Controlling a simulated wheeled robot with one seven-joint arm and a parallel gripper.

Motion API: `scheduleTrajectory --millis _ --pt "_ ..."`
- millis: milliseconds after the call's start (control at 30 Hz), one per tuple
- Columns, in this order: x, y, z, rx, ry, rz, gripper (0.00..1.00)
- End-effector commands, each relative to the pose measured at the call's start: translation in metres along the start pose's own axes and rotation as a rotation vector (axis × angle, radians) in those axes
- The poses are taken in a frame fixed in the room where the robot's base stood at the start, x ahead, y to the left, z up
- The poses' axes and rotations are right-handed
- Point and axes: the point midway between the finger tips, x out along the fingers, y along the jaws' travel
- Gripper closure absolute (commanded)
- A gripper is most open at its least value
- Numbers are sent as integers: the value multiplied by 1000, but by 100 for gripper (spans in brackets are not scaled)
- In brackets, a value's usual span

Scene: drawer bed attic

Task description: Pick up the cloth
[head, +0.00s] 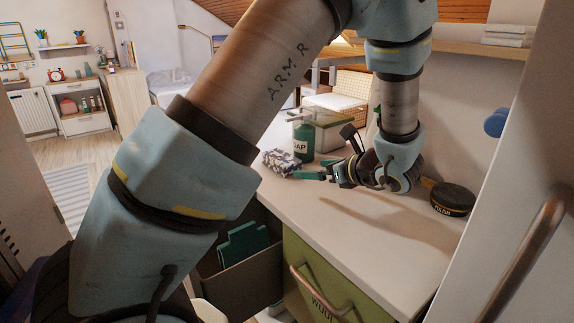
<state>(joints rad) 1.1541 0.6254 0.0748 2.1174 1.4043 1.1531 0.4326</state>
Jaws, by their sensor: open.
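The cloth (279,161) is a small crumpled bundle with a dark and white pattern. It lies on the white counter, left of the green soap bottle. My gripper (314,171) is low over the counter to the right of the cloth, with its teal fingers pointing left toward it. The jaws are open and nothing shows between them. A fingertip is close to the cloth's right side; I cannot tell if they touch.
The soap bottle (303,138) stands just behind the fingers, with a lidded box (328,130) behind it. A round black tin (452,198) sits at the right. Below the counter, an open drawer (249,277) holds teal items. The counter's front area (350,235) is clear.

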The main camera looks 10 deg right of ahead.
Motion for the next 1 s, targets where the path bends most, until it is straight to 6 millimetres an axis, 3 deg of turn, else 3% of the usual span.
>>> scheduleTrajectory --millis 333,567,800,1000 --pt "42 -5 1 15 -13 -12 0" --pt "59 -5 2 14 -11 -13 0" --pt "94 -4 5 14 -11 -11 0" --pt "105 -5 4 12 -12 -14 0"
